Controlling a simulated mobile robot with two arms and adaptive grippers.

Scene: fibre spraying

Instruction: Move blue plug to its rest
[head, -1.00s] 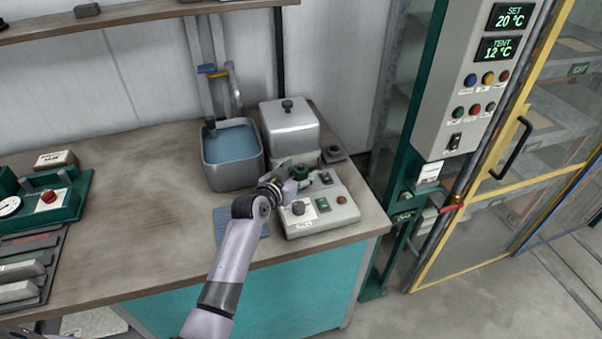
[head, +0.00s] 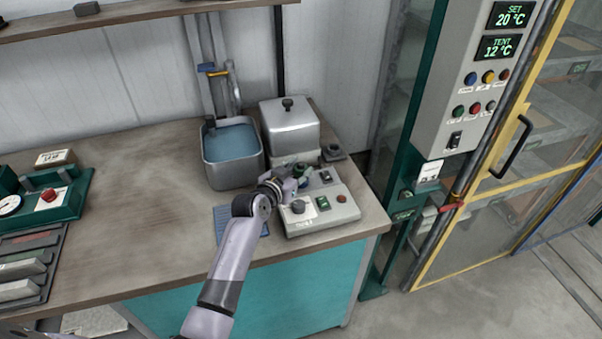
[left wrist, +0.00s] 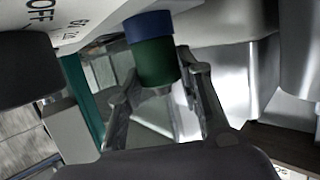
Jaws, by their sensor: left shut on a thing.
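The plug (left wrist: 152,50) has a blue collar and a dark green body. In the left wrist view its blue end is close to the pale control box, and I cannot tell whether it touches. My left gripper (left wrist: 165,88) has its two fingers on either side of the green body and is shut on it. In the head view the gripper (head: 290,184) is over the left rear of the control box (head: 325,213), and the plug (head: 301,170) shows as a small dark green shape there. A small dark block with a round top (head: 333,152), possibly the rest, stands behind the box. My right gripper is out of view.
A water-filled metal basin (head: 231,160) and a lidded metal box (head: 290,128) stand behind the control box. A blue mat (head: 228,215) lies left of it. The bench (head: 140,200) is clear in the middle. A tall cabinet with a yellow-framed door stands right.

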